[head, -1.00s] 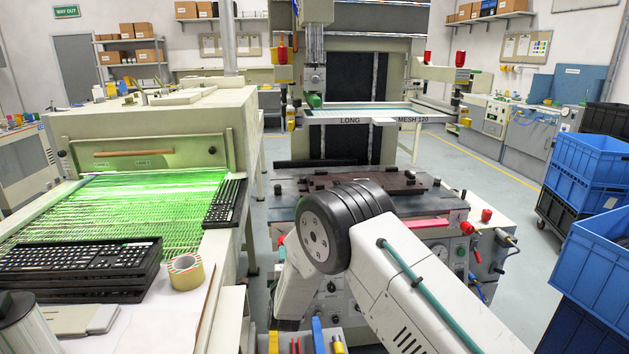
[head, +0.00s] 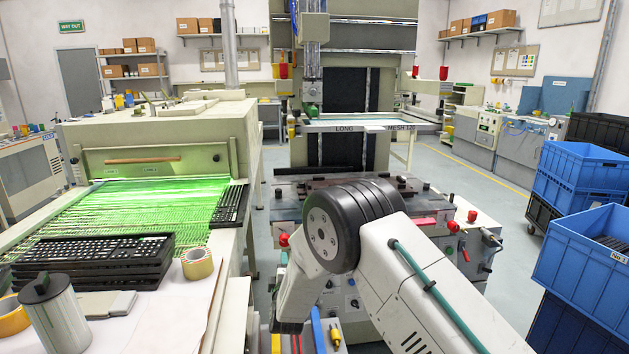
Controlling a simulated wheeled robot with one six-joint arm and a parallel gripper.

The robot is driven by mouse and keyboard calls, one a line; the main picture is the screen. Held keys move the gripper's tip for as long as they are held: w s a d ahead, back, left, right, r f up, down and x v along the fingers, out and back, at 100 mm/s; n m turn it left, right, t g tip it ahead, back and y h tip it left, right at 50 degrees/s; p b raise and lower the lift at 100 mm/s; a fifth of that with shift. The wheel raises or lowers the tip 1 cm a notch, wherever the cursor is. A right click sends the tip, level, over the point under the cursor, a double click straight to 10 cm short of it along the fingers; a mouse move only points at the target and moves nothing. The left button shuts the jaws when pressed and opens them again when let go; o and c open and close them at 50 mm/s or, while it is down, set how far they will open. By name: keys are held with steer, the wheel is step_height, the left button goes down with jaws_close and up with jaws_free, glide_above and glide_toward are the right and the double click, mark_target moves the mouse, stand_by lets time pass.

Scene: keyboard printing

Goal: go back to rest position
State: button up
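My white arm is folded in the lower middle of the head view, with its black joint toward the printing machine. The end of the arm points down at the lower edge, and my gripper's fingers are not visible. The printing machine (head: 350,55) stands straight ahead, with a screen frame (head: 365,128) marked LONG and MESH 120. Its dark bed (head: 300,187) lies behind my arm and is partly hidden by it.
A conveyor dryer (head: 150,145) with a green-lit mesh belt stands at left. Black keyboard frames (head: 90,262) are stacked at its front, near a tape roll (head: 197,263) and a canister (head: 55,315). Blue crates (head: 585,260) stand at right. Floor (head: 480,190) is open at centre right.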

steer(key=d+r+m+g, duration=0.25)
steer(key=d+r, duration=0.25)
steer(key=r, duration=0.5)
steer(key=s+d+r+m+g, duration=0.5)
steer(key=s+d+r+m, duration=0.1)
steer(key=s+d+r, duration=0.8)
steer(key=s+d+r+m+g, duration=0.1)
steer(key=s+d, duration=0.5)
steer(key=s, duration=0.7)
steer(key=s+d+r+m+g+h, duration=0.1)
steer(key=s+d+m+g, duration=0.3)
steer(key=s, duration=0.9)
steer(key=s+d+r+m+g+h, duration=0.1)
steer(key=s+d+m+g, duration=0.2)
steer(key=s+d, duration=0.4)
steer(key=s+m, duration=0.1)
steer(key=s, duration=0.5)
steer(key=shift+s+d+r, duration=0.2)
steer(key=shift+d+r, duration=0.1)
